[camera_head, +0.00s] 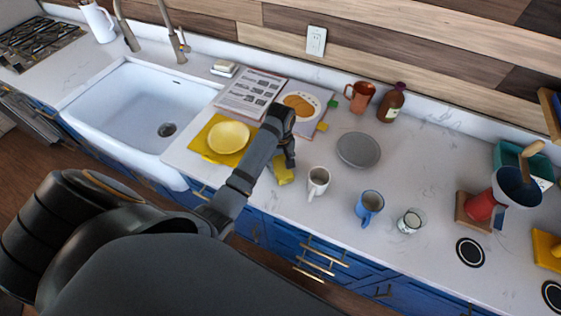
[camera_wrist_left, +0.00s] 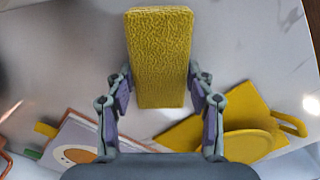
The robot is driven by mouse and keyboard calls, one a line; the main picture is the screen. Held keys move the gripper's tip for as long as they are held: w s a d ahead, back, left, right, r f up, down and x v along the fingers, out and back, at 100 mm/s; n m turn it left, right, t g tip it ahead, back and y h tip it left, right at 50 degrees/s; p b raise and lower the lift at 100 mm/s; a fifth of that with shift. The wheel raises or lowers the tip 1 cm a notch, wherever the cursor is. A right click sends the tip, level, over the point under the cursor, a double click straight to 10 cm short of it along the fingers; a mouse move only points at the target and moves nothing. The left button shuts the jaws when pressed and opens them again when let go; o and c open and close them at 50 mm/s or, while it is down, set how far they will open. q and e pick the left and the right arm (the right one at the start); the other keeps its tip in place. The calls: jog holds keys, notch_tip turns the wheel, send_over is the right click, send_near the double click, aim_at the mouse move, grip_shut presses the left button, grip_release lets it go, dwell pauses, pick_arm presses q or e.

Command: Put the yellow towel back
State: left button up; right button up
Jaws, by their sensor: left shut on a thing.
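A yellow textured towel (camera_wrist_left: 160,58), folded into a block, is held between the two fingers of my left gripper (camera_wrist_left: 160,95) in the wrist view. In the head view the towel (camera_head: 284,174) shows at the tip of my left gripper (camera_head: 287,156), over the counter beside the white mug (camera_head: 318,182). The arm and gripper hide part of it. Whether it touches the counter I cannot tell. My right gripper is not in view.
A yellow plate (camera_head: 228,137) lies on a yellow cloth (camera_head: 203,147) by the sink (camera_head: 129,117). An open cookbook (camera_head: 251,92), grey plate (camera_head: 358,149), blue mug (camera_head: 369,207) and enamel cup (camera_head: 410,222) are around. Another yellow item (camera_head: 547,249) is at the right edge.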

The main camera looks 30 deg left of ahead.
aim_at(281, 163)
pick_arm(q)
jog(key=o, duration=0.6)
jog(key=shift+f, duration=0.15)
jog(key=o, duration=0.4)
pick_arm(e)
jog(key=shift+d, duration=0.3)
pick_arm(q)
notch_tip(281, 163, up, 5)
jog(key=shift+w+r+b, duration=0.1)
jog(key=shift+r+b, duration=0.1)
jog(key=shift+b, duration=0.35)
notch_tip(281, 163, up, 7)
jog(key=p, duration=0.6)
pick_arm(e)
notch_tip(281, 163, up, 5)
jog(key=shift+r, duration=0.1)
pick_arm(q)
jog(key=shift+f, duration=0.1)
